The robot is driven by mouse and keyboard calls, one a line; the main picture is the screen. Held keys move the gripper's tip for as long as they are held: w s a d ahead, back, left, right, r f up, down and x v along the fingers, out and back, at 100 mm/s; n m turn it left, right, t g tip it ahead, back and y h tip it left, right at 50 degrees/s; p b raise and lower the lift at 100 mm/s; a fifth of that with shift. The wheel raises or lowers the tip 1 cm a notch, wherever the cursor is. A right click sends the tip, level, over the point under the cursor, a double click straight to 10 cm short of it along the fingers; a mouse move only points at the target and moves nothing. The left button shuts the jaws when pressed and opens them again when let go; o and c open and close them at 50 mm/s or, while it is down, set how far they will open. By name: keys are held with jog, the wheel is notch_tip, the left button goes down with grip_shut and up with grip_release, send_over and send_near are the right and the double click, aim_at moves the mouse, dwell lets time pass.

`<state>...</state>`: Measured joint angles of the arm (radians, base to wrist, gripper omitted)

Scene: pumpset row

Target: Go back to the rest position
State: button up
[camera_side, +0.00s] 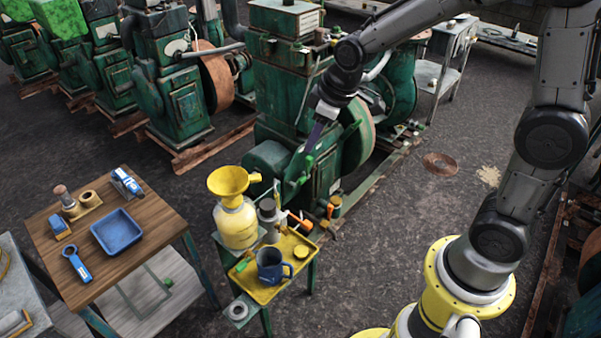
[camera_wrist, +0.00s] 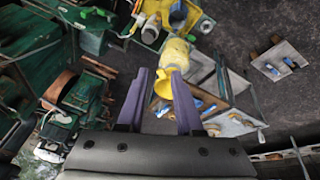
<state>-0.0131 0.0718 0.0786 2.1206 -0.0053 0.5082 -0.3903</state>
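My gripper (camera_side: 311,146) hangs in the air in front of a tall green pump engine (camera_side: 283,75) in the side view, its purple fingers pointing down. In the wrist view the two purple fingers of my gripper (camera_wrist: 161,72) stand apart with a gap between them. Nothing is held in the gap; the yellow funnel (camera_wrist: 172,54) shows behind it, farther off. The funnel also shows in the side view (camera_side: 228,180), on a yellow container, below and left of my gripper. I cannot tell the exact distance from my gripper to the engine.
A small stand with a yellow tray (camera_side: 262,294) holds a dark blue mug (camera_side: 271,266) and several tools. A wooden table (camera_side: 158,222) at left bears a blue tray (camera_side: 117,238). More green engines line the back.

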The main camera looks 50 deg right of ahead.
jog(key=s+r+m, duration=0.2)
jog(key=s+r, duration=0.2)
jog(key=s, duration=0.7)
jog(key=s+r+m+t, duration=0.1)
jog(key=s+r, duration=0.3)
jog(key=s, duration=0.7)
jog(key=shift+s+d+m, duration=0.2)
jog(key=shift+d+m, duration=0.05)
jog(key=shift+m, duration=0.55)
